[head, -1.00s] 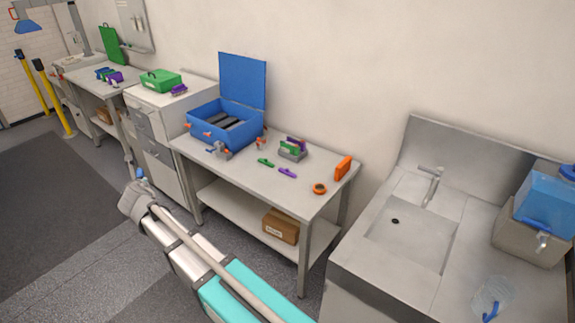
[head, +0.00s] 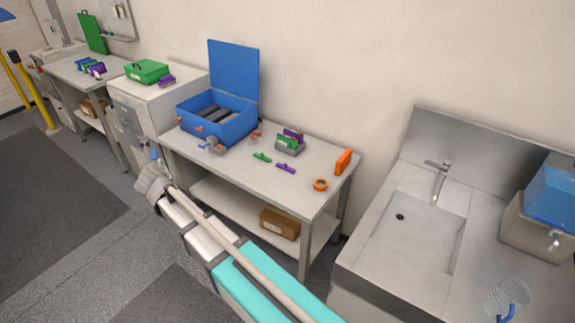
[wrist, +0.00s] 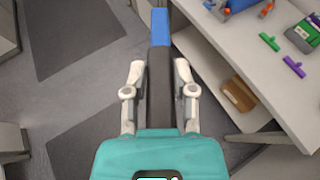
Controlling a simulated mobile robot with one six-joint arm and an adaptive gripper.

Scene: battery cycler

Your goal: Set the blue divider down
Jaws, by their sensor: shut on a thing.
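My gripper (wrist: 159,67) is shut on the blue divider (wrist: 160,27), which points away from the wrist. Its blue end shows past the fingertips, and a dark grey stretch lies between the fingers. In the head view my gripper (head: 152,180) is in front of the bench's left end, with a small blue tip (head: 155,154) of the divider showing. In the wrist view the divider is over the floor, left of the bench edge. Most of the divider is hidden in the head view.
The steel bench (head: 235,172) bears an open blue case (head: 215,118) with dark slots, green and purple clips, an orange ring (head: 320,184) and an orange block (head: 343,161). Its front middle is clear. A drawer cabinet (head: 135,125) stands left, a sink (head: 425,225) right.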

